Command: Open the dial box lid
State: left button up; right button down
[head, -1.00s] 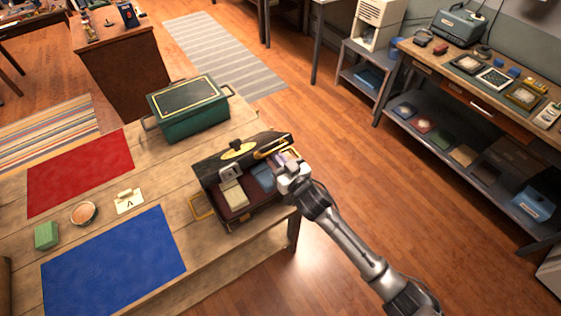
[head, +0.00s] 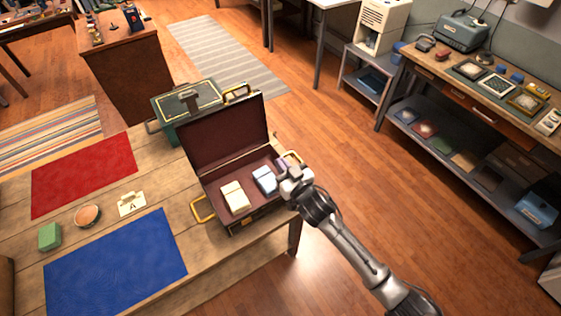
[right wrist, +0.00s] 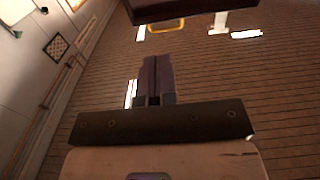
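The dial box (head: 232,165) is a dark case with a maroon lining at the right end of the wooden table. Its lid (head: 225,135) stands up, tilted back on its far side, with a gold handle (head: 237,92) at the top. Inside lie a cream block (head: 234,197) and a blue-and-white block (head: 265,180). My right gripper (head: 284,166) is at the box's right side, near a gold side handle (head: 293,157); I cannot tell whether it touches. In the right wrist view its fingers (right wrist: 156,80) are together, with nothing visible between them. My left gripper is out of view.
A green box (head: 168,108) stands behind the lid. The table also holds a red mat (head: 85,175), a blue mat (head: 115,265), a green block (head: 50,236), a round bowl (head: 88,215) and a card (head: 132,203). Open floor lies to the right.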

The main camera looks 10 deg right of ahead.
jog(key=p+v, duration=0.5)
jog(key=v, duration=0.5)
jog(key=shift+s, duration=0.15)
jog(key=shift+d, duration=0.1)
dwell(0.3)
